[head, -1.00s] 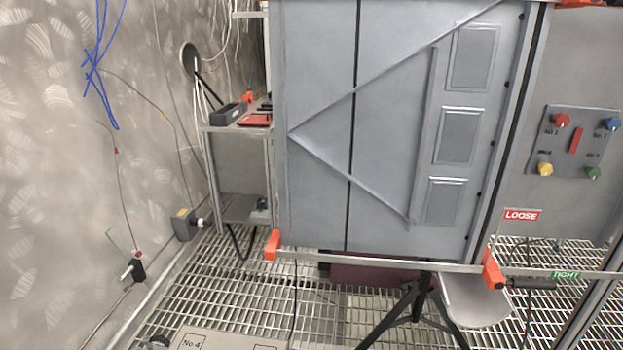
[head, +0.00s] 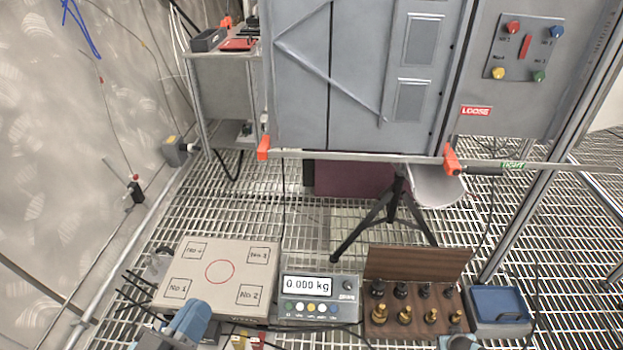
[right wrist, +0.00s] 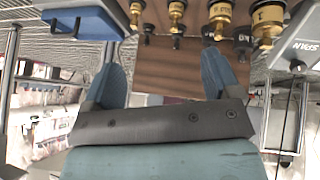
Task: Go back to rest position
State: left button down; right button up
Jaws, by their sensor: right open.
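My left gripper (head: 188,322) shows at the bottom left of the head view, its blue fingers over the front edge of the white platform. I cannot tell the gap between those fingers. My right gripper (right wrist: 163,68) shows in the right wrist view with its two blue fingers wide apart and nothing between them. A small grey part of my right arm may show at the bottom edge of the head view, in front of the wooden weight holder.
A numbered weighing platform (head: 222,252), a scale display (head: 306,286) reading 0.000 kg, a wooden holder (head: 416,264) with several brass and black weights, and a blue-lidded box (head: 498,304) stand in front. A grey cabinet (head: 358,80) with a clamp bar (head: 350,157) stands behind.

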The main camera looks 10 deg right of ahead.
jog(key=s+a+r+n+t+y, duration=0.2)
jog(key=a+r+n+t+y, duration=0.35)
jog(key=a+r, duration=1.65)
jog(key=s+a+r+n+y, duration=0.2)
jog(key=a+r+y, duration=0.15)
jog(key=r, duration=0.25)
jog(key=s+a+r+n+y, duration=0.1)
jog(key=s+a+r+y, duration=0.25)
jog(key=r, duration=0.35)
jog(key=s+a+r+m+t+p, duration=0.1)
jog(key=a+r+m+t, duration=0.2)
jog(key=r, duration=0.7)
jog(key=s+a+r+t+p, duration=0.1)
jog(key=a+r+t+p, duration=0.3)
jog(key=r, duration=0.7)
pick_arm(q)
jog(key=s+a+r+g+y+p, duration=0.4)
jog(key=a+r+p, duration=0.4)
jog(key=p, duration=2.6)
jog(key=shift+r+g+y, duration=0.2)
jog(key=shift+g+y, duration=0.7)
jog(key=shift+y, duration=0.2)
pick_arm(e)
jog(key=s+d+r+g+h, duration=0.3)
jog(key=d+r+g+h, duration=0.2)
jog(key=d+g, duration=0.1)
jog(key=shift+s+d+g, duration=0.3)
jog(key=shift+d+g, duration=0.1)
jog(key=shift+g, duration=0.25)
